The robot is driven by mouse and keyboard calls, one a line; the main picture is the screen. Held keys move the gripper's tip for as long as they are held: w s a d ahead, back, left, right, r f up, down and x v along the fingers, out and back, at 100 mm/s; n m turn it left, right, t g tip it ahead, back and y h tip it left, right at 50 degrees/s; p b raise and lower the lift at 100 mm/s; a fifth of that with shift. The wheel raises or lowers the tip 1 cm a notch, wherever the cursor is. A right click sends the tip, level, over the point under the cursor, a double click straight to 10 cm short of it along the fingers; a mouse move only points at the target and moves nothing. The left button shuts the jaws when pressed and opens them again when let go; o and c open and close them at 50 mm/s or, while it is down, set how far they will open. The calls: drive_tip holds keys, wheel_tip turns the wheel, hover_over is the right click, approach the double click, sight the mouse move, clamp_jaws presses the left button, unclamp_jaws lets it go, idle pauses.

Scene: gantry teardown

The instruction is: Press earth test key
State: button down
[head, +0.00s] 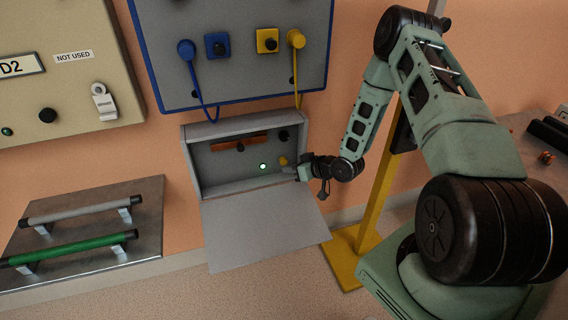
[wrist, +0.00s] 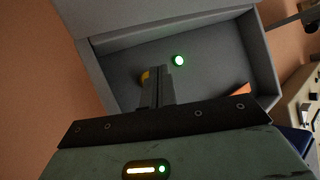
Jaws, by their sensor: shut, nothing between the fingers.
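A grey wall box (head: 192,165) stands open, its flap (head: 262,232) hanging down. The green lamp (wrist: 179,60) glows there too.
The box also holds an orange strip (head: 238,143) and a black knob (head: 283,135). Above hangs a blue-edged panel (head: 240,75) with blue and yellow cables. A yellow post (head: 372,205) stands to the right. A metal plate (head: 85,225) with two bars is at left.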

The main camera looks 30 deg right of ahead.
drive_tip(key=shift+s+a+p, duration=0.15)
drive_tip(key=shift+s+a, duration=0.15)
drive_tip(key=shift+s, duration=0.65)
drive_tip(key=shift+s+a+p, duration=0.1)
drive_tip(key=shift+s+a, duration=0.15)
drive_tip(key=shift+s, duration=0.75)
drive_tip(key=shift+s+a+p, duration=0.15)
drive_tip(key=shift+s+a, duration=0.15)
drive_tip(key=shift+s, duration=0.65)
